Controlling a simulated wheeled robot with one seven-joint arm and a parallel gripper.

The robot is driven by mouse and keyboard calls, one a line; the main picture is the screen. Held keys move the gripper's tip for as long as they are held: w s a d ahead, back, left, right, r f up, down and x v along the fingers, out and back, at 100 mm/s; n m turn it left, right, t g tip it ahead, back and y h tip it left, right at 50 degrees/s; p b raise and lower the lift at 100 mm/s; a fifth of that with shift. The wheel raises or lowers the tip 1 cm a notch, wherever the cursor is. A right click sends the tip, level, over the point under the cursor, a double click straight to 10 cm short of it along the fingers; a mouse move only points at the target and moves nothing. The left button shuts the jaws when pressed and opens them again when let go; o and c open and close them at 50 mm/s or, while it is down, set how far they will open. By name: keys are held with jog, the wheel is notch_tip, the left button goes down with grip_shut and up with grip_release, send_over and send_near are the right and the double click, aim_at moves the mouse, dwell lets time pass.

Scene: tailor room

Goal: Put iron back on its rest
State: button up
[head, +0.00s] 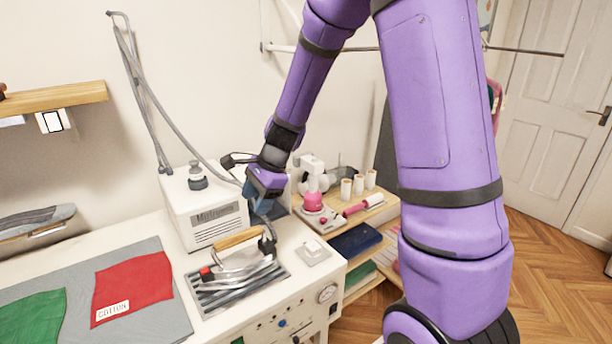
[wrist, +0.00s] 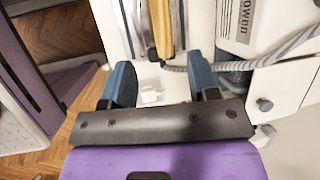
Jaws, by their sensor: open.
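The iron (head: 244,264) has a chrome body and a wooden handle (head: 238,238). In the head view it sits on its slatted metal rest (head: 212,303) near the table's front edge. Whether its sole lies fully flat on the slats is hard to tell. My gripper (head: 261,203) is open and empty, above and behind the iron's right end. In the wrist view the fingers (wrist: 161,68) are spread apart, and the wooden handle of the iron (wrist: 162,28) shows just beyond the tips, roughly in line with the gap. Nothing lies between the fingers.
A white steam station (head: 213,222) stands behind the iron, with a grey hose rising from it. A mat with red cloth (head: 132,285) and green cloth (head: 32,317) lies left. A small white plate (head: 313,252) is right of the rest. A shelf unit (head: 375,208) holds spools and a pink device.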

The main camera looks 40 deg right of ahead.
jog(key=s+r+n+t+h, duration=0.1)
jog(key=s+r+n+h, duration=0.1)
jog(key=s+r+n, duration=0.95)
jog(key=s+d+r+n+t+h, duration=0.1)
jog(key=s+r+n, duration=0.1)
jog(key=s+r, duration=0.2)
jog(key=s+d+r+n+t+h, duration=0.1)
jog(key=s+r+n, duration=0.2)
jog(key=s, duration=0.8)
jog(key=shift+s+d+r+n+h, duration=0.2)
jog(key=shift+r+n+h, duration=0.15)
jog(key=shift+r, duration=0.45)
